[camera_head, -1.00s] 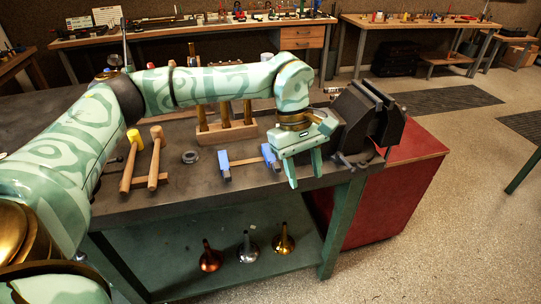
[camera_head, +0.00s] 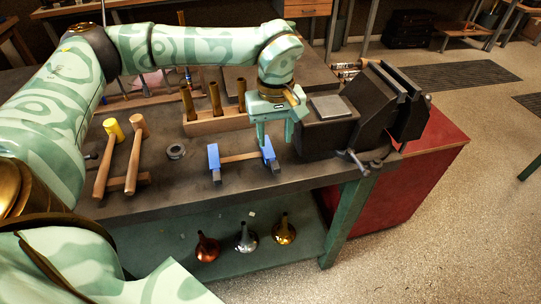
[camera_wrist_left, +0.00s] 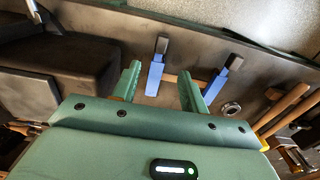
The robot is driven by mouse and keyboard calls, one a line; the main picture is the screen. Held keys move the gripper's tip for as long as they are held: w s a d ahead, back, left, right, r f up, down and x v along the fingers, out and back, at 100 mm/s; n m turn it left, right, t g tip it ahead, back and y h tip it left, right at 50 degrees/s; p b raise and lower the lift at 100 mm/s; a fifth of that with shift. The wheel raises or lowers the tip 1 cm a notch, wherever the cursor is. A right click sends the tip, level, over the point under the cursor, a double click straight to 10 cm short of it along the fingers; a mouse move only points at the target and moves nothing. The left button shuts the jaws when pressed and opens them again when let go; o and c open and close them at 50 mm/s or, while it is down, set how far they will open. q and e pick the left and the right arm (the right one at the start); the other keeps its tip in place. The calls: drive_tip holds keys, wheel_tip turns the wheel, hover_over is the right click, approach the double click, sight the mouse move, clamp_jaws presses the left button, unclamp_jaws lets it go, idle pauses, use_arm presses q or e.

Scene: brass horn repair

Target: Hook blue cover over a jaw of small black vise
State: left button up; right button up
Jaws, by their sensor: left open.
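Two blue covers with dark ends rest on a wooden strip near the bench's front edge: a left one (camera_head: 214,158) and a right one (camera_head: 269,152). My left gripper (camera_head: 275,141) is open, fingers pointing down, at the right cover. In the left wrist view that cover (camera_wrist_left: 155,77) shows between the open fingers (camera_wrist_left: 160,80), and the other cover (camera_wrist_left: 215,86) lies outside them. I cannot tell if the fingers touch it. The black vise (camera_head: 385,100) stands at the bench's right end, its two jaws upright and bare. My right gripper is out of view.
Two mallets (camera_head: 131,158), a dark ring (camera_head: 176,151) and a wooden block (camera_head: 215,123) with upright brass tubes are on the bench. A grey plate (camera_head: 331,106) tops the dark block left of the vise jaws. Several horn bells (camera_head: 246,237) stand on the lower shelf.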

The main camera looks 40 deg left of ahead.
sight(274, 161)
use_arm(q)
wheel_tip(274, 161, down, 4)
drive_tip(key=shift+w+r+b, duration=0.1)
drive_tip(key=shift+r+b, duration=0.15)
drive_tip(key=shift+b, duration=0.05)
drive_tip(key=shift+f, duration=0.4)
wheel_tip(274, 161, down, 5)
drive_tip(key=shift+r+b, duration=0.1)
drive_tip(key=shift+b, duration=0.9)
drive_tip(key=shift+c, duration=0.6)
clamp_jaws()
